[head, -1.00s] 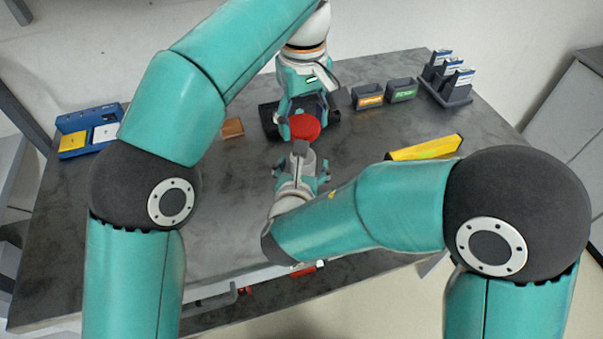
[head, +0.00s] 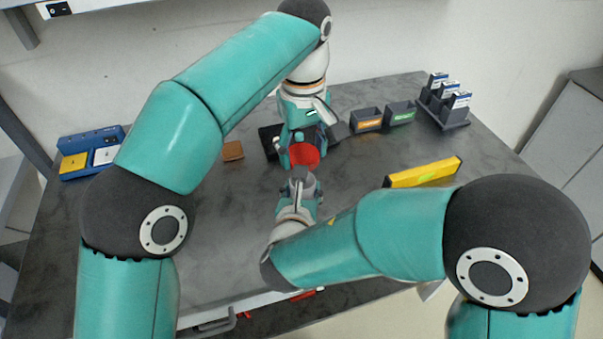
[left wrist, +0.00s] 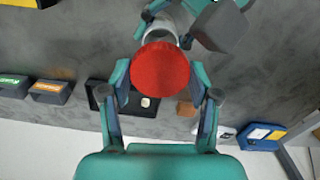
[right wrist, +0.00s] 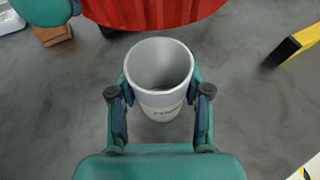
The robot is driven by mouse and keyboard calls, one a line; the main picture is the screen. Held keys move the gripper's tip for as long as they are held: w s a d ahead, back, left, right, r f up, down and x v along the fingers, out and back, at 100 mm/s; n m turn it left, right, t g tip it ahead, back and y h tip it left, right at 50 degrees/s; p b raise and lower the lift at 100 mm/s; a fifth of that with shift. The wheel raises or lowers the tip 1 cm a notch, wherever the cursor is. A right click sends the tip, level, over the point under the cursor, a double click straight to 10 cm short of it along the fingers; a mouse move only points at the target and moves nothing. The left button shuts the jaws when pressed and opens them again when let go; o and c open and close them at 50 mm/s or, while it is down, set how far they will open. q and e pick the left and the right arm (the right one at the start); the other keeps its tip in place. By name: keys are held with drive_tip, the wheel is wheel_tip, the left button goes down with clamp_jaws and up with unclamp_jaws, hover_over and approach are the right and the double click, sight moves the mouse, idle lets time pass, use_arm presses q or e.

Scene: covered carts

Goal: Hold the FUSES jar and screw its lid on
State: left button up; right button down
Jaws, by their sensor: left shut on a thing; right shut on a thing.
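My left gripper (left wrist: 160,100) is shut on the red round lid (left wrist: 160,65), which sits between its fingers. In the head view the lid (head: 304,157) shows just below the left gripper (head: 303,140). My right gripper (right wrist: 158,100) is shut on an open, pale grey jar (right wrist: 160,75). Small dark lettering on its side is too blurred to read. The jar's mouth is uncovered and looks empty. In the right wrist view the lid (right wrist: 150,10) is beyond the jar's far rim, not over its mouth. In the left wrist view the lid hides part of the jar (left wrist: 160,28).
On the grey table (head: 200,225) are a blue case (head: 90,152) at left, a brown block (head: 232,150), two labelled bins (head: 367,119) and a rack of boxes (head: 445,103) at back right. A yellow bar (head: 423,172) lies right of the grippers.

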sight(302, 195)
use_arm(q)
drive_tip(key=shift+f, duration=1.8)
drive_tip(key=shift+f, duration=0.9)
drive_tip(key=shift+f, duration=0.55)
drive_tip(key=m, duration=1)
drive_tip(key=shift+a, duration=0.1)
